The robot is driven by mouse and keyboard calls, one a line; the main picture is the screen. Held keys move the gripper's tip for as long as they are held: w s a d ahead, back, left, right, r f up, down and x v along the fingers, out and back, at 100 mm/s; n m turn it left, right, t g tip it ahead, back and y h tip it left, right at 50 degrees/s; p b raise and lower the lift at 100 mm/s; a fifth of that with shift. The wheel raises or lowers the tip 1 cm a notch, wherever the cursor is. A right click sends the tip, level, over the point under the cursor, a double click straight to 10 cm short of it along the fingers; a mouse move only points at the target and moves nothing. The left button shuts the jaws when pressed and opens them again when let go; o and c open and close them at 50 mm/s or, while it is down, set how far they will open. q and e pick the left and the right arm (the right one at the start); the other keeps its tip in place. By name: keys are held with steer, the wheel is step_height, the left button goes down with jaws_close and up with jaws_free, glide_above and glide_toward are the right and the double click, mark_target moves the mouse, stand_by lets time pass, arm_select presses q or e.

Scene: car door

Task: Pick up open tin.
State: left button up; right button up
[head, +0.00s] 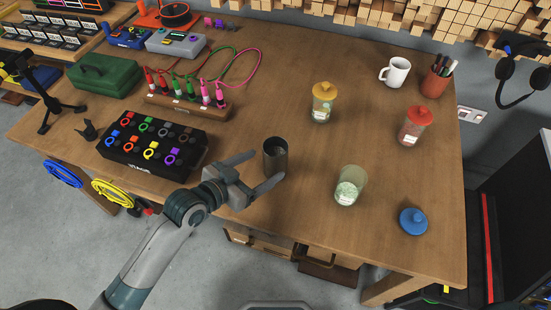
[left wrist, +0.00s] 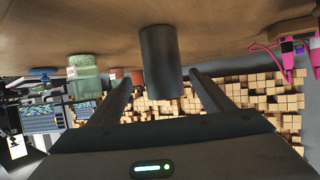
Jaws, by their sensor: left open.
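The open tin (head: 275,156) is a dark grey, upright cylinder with an open top, standing near the front edge of the wooden table. My left gripper (head: 265,169) is open and low at the tin, its fingers spread to either side of it. In the left wrist view, which is upside down, the tin (left wrist: 161,60) appears between the two fingertips (left wrist: 160,80), with no visible grip on it. Whether a finger touches it I cannot tell. My right gripper is not in view.
An unlidded glass jar (head: 350,186) stands right of the tin, with a blue lid (head: 413,221) farther right. Yellow-lidded (head: 323,102) and red-lidded (head: 416,125) jars stand behind. A black box of coloured rings (head: 153,142) lies left.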

mark_target(282, 153)
arm_select(q)
steer(key=x, duration=0.4)
steer(key=shift+w+d+p, duration=0.1)
steer(key=shift+w+p, duration=0.05)
steer(key=shift+p, duration=0.2)
steer(key=shift+w+d+f, duration=0.2)
steer(key=shift+w+d, duration=0.05)
steer(key=shift+w+d+f, duration=0.15)
steer(key=shift+w+d, duration=0.05)
steer(key=shift+w+d+f+p, duration=0.15)
steer(key=shift+w+d+p, duration=0.1)
steer(key=shift+w+p, duration=0.15)
steer(key=x, duration=0.3)
steer(key=shift+w+a+p, duration=0.15)
steer(key=shift+a+p, duration=0.05)
steer(key=shift+p, duration=0.2)
steer(key=shift+w+d+f, duration=0.35)
steer(key=shift+w+d, duration=0.05)
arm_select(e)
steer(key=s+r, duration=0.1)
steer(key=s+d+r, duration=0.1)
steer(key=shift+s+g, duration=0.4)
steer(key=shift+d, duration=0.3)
